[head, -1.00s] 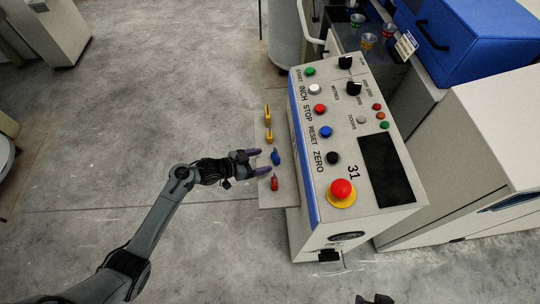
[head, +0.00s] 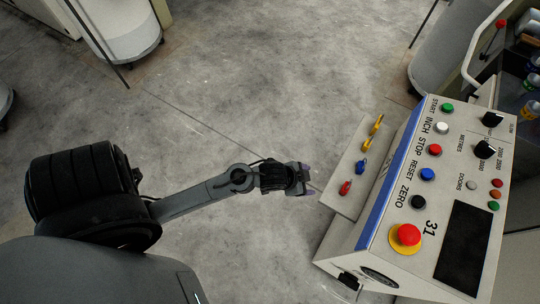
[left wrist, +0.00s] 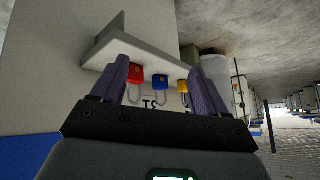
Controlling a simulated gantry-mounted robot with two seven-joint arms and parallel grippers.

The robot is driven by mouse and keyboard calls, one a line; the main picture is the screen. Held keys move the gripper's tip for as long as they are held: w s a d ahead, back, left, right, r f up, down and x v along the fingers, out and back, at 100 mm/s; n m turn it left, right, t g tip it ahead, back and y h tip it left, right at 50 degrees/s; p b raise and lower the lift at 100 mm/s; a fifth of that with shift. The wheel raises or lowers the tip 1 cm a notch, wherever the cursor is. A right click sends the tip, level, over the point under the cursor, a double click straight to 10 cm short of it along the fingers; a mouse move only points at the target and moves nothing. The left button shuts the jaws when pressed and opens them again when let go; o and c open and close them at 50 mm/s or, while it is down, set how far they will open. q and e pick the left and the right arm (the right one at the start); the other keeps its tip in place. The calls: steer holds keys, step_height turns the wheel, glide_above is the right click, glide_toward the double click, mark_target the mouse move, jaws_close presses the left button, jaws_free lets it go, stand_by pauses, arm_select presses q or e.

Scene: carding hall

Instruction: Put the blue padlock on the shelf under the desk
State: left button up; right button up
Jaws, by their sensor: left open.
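The blue padlock (head: 361,167) stands on a narrow grey ledge (head: 343,204) fixed to the side of the control desk (head: 392,235). A red padlock (head: 345,187) is beside it on the near side. My left gripper (head: 309,181) is open and empty, left of the ledge and apart from the padlocks. In the left wrist view, which looks upside down, the blue padlock (left wrist: 159,82) shows between the two spread fingers (left wrist: 157,68), with its shackle pointing down in the picture. A separate shelf under the desk cannot be made out. My right gripper is not in view.
Yellow padlocks (head: 376,125) stand further along the ledge. The desk top carries buttons, knobs and a red emergency stop (head: 405,235). A rounded grey container (head: 433,62) stands beyond. The concrete floor left of the ledge is clear.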

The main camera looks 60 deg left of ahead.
arm_select(q)
steer(key=s+r+n+g, duration=0.1)
steer(key=s+r+g, duration=0.1)
steer(key=s, duration=0.5)
steer(key=s+r+n+g+y, duration=0.1)
steer(key=s+r+n+g, duration=0.1)
steer(key=s, duration=0.5)
steer(key=shift+d+r, duration=0.3)
steer(key=shift+r, duration=0.55)
steer(key=shift+r, duration=0.1)
